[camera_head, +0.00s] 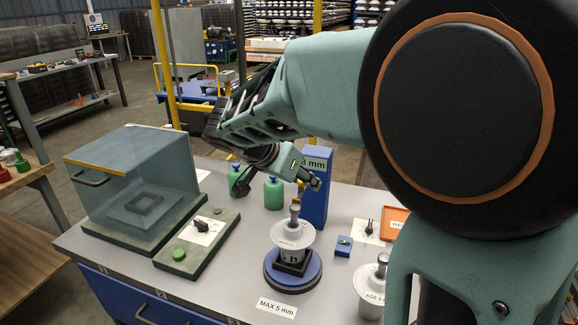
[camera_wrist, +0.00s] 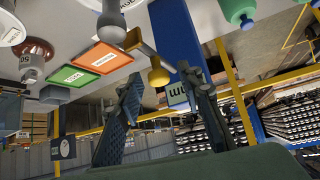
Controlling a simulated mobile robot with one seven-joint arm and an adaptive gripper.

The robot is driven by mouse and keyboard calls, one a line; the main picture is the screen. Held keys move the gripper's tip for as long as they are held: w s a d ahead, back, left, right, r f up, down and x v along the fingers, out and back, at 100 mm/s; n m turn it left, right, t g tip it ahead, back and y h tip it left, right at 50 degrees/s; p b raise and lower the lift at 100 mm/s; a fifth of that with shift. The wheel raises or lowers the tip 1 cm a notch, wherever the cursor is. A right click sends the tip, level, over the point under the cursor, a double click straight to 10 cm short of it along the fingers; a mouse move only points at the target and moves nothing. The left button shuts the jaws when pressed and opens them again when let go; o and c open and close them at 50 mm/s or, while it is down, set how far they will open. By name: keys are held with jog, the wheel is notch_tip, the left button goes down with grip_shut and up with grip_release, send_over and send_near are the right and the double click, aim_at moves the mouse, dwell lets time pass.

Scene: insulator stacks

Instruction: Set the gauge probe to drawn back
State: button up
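The gauge is a blue post (camera_head: 317,205) with a white "8 mm" display, standing behind an insulator stack (camera_head: 292,235) on a round blue base. In the wrist view the picture is upside down; the post (camera_wrist: 172,40) carries a brass-coloured probe arm (camera_wrist: 138,42) with a round knob (camera_wrist: 158,74). In the head view my arm partly covers the probe. My gripper (camera_head: 272,170) is at the height of the display. In the wrist view my gripper (camera_wrist: 162,82) has its two fingers apart and empty; the knob appears between them, but I cannot tell any contact.
A clear-sided box (camera_head: 135,180) and a control panel (camera_head: 198,240) with a green button stand left. Green bottles (camera_head: 274,193) stand beside the post. Another insulator (camera_head: 372,285), a small blue block (camera_head: 344,246) and an orange tray (camera_head: 396,218) lie right. A "MAX 5 mm" card (camera_head: 277,308) lies in front.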

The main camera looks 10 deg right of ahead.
jog(key=shift+f, duration=0.1)
jog(key=shift+c, duration=0.3)
grip_shut()
